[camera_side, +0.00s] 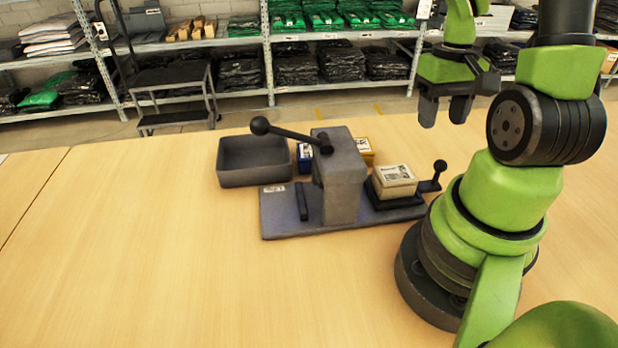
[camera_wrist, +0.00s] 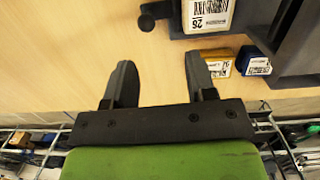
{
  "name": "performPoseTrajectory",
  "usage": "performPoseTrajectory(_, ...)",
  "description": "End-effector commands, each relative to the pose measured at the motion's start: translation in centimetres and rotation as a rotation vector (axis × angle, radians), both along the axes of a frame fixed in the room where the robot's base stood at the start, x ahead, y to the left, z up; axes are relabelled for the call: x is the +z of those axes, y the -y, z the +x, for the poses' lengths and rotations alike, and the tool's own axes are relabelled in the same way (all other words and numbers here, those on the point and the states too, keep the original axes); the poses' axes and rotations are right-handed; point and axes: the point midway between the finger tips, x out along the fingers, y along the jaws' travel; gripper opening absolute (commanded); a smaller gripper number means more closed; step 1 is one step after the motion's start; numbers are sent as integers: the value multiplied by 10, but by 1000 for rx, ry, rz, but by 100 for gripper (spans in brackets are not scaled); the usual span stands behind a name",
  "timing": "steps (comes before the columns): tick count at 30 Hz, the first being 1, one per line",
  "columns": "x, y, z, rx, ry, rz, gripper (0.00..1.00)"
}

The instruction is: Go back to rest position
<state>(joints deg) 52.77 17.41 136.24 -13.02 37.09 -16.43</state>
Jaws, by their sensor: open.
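My gripper (camera_side: 445,108) is at the upper right in the side view, raised above the table and apart from the press. Its two fingers point down, spread and empty. In the wrist view my gripper (camera_wrist: 158,82) shows its two dark fingers apart over bare wood, with nothing between them. The grey lever press (camera_side: 341,178) stands on the table to the left of my arm. A cream box with a label (camera_side: 394,180) sits on the dark holder at the press's right end, and the same cream box shows in the wrist view (camera_wrist: 207,14).
A grey open bin (camera_side: 253,162) stands behind the press at left. A blue box (camera_side: 304,158) and a yellow box (camera_side: 366,150) are partly hidden behind the press. Shelves of folded garments (camera_side: 340,62) and a step cart (camera_side: 172,90) stand beyond. The front and left table are clear.

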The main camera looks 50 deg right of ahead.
Motion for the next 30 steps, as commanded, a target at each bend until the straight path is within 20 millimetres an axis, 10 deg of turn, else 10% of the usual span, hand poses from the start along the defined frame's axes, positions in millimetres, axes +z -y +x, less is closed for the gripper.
performPoseTrajectory(7, 80, -69, 54, 147, 287, -142, 51)
performPoseTrajectory(16, 145, -163, 44, 313, 651, -58, 51)
performPoseTrajectory(30, 158, -187, 29, 359, 747, 13, 51)
